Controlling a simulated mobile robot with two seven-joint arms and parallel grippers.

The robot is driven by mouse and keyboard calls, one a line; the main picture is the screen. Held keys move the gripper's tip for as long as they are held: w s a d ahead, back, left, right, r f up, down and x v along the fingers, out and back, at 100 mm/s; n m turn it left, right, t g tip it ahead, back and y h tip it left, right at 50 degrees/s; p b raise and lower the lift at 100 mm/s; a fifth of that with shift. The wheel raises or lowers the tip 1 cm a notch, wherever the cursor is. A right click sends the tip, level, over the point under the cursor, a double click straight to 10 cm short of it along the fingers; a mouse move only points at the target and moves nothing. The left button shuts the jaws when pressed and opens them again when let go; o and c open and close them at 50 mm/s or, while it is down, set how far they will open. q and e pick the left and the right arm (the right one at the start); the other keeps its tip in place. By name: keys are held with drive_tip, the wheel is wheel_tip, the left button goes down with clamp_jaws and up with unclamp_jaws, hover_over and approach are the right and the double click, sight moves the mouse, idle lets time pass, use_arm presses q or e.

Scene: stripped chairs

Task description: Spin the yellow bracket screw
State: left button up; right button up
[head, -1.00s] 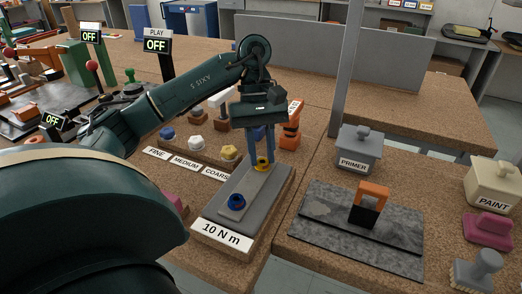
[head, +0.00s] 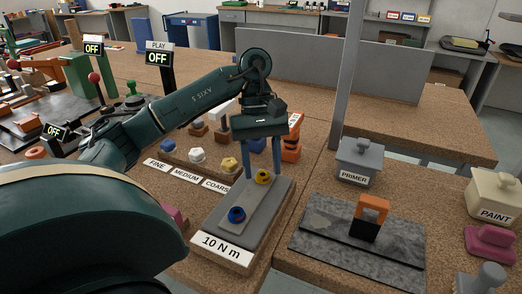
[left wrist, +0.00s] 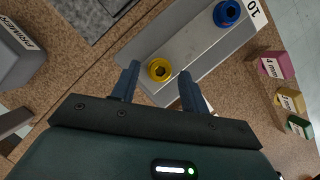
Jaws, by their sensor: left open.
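The yellow bracket screw (head: 263,177) stands at the far end of a grey bracket plate (head: 250,195) on a base labelled 10 N m. It shows a hex socket on top in the left wrist view (left wrist: 160,70). A blue screw (head: 236,215) stands at the plate's near end and shows in the left wrist view (left wrist: 227,13). My left gripper (head: 259,172) is open, with nothing between its fingers. In the left wrist view its two fingers (left wrist: 158,85) lie on either side of the yellow screw, apart from it. My right gripper is not in view.
An orange tool (head: 292,139) stands close behind the plate. FINE, MEDIUM and COARSE labels (head: 186,176) with knobs are on the left. A PRIMER pot (head: 358,162) and a slab with an orange-and-black block (head: 369,216) are on the right.

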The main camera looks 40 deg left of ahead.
use_arm(q)
drive_tip(key=p+v, duration=0.6)
drive_tip(key=v, duration=0.7)
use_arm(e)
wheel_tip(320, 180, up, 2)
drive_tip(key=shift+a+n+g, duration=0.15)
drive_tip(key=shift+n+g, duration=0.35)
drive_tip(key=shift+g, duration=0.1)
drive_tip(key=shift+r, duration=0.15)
use_arm(q)
drive_tip(key=shift+s, duration=0.1)
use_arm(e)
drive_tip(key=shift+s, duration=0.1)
